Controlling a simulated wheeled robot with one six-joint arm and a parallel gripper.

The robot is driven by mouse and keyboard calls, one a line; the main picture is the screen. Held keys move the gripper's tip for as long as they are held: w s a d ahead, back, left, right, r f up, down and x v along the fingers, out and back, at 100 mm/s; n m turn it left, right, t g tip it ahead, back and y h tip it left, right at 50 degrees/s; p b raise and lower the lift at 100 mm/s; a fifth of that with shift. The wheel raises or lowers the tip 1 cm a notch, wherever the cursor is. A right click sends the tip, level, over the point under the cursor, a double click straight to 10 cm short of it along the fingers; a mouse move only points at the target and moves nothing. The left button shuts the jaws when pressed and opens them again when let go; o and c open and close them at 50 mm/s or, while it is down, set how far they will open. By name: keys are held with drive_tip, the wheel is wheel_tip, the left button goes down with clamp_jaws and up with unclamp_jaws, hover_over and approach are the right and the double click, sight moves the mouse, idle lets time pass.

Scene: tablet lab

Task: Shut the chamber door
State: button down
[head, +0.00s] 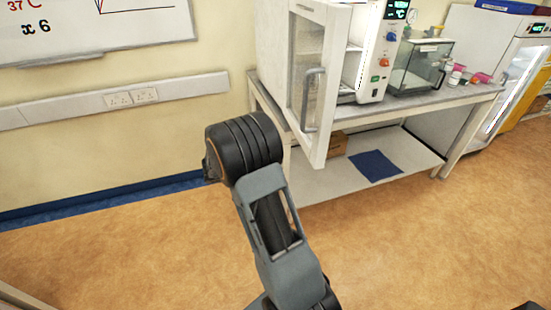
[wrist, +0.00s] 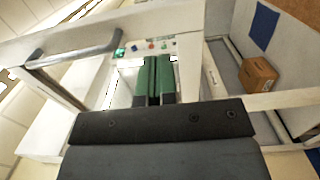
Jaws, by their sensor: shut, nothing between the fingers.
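The chamber (head: 268,40) is a white cabinet on a bench. Its door (head: 322,120) stands open, swung out toward me, with a glass pane and a grey bar handle (head: 312,98). In the wrist view the door handle (wrist: 75,47) lies at upper left, on the white door frame (wrist: 185,20). My gripper (wrist: 153,62) has its green fingers together and empty. They point toward the control panel (wrist: 155,44), close to the door in the picture; I cannot tell whether they touch it. In the head view my gripper is hidden behind my arm.
The bench (head: 440,98) has a lower shelf with a cardboard box (head: 337,145) and a blue mat (head: 375,165). The box also shows in the wrist view (wrist: 258,75). A glass-sided case (head: 418,68) and small bottles stand right of the chamber. The floor in front is clear.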

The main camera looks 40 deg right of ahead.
sight(315, 152)
drive_tip(key=p+x, duration=0.2)
drive_tip(key=x, duration=0.7)
drive_tip(key=shift+s+d, duration=0.25)
drive_tip(key=shift+d, duration=0.05)
drive_tip(key=shift+s+d, duration=0.25)
drive_tip(key=shift+d, duration=0.3)
